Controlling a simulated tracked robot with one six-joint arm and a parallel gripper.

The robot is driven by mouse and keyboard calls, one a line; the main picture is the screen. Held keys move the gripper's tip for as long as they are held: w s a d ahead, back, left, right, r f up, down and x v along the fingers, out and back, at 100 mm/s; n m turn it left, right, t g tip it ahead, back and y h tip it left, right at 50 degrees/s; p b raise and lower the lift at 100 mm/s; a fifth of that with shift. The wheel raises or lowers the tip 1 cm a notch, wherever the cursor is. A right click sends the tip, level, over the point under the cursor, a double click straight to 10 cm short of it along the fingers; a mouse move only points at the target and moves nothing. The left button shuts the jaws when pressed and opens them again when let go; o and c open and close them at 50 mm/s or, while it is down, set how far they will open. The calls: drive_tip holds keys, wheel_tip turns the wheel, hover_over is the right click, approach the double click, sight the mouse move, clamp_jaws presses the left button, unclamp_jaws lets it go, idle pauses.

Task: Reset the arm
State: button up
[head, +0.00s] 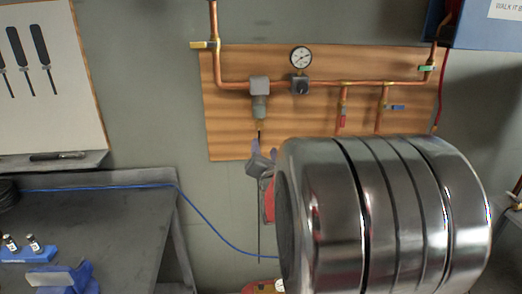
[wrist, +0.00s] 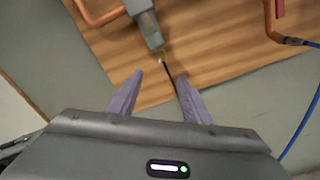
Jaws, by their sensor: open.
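My gripper (wrist: 159,77) is open, with two purple fingers spread apart in the wrist view. In the head view it shows partly (head: 260,150), below the grey pipe fitting with the brass tip (head: 260,92). The fitting also shows in the wrist view (wrist: 147,25), just ahead of the fingers. A thin dark rod (head: 259,225) runs straight down from near the brass tip. In the wrist view its upper part (wrist: 169,70) lies between the fingers, closer to the right one; I cannot tell whether it touches.
A wooden board (head: 228,130) on the wall carries copper pipes (head: 330,84), a round gauge (head: 301,57) and small valves. A dark workbench (head: 110,225) stands at left with a blue holder (head: 60,278). A blue hose (head: 205,222) droops beside it. The head view's lower right is blocked.

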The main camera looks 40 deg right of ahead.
idle(0.4)
drive_tip(key=s+a+f+m+g+y, duration=0.3)
drive_tip(key=a+f+m+g, duration=0.1)
drive_tip(key=f+m, duration=0.35)
drive_tip(key=s+a+f+m+g+y, duration=0.2)
drive_tip(key=s+a+f+m+g, duration=0.15)
drive_tip(key=f+m, duration=0.45)
drive_tip(key=s+a+r+m+y, duration=0.1)
drive_tip(key=s+a+r+m, duration=0.1)
drive_tip(key=s+a, duration=0.3)
drive_tip(key=s+a+r+m+g+y, duration=0.1)
drive_tip(key=s+a, duration=0.4)
drive_tip(key=a, duration=0.8)
drive_tip(key=s+a+r+m+g+y, duration=0.1)
drive_tip(key=s+a+r+m+y, duration=0.2)
drive_tip(key=a, duration=0.6)
wheel_tip(320, 180, up, 2)
drive_tip(key=shift+s+a+r+m, duration=0.2)
drive_tip(key=shift+s+a+m, duration=0.15)
drive_tip(key=shift+s+m, duration=0.5)
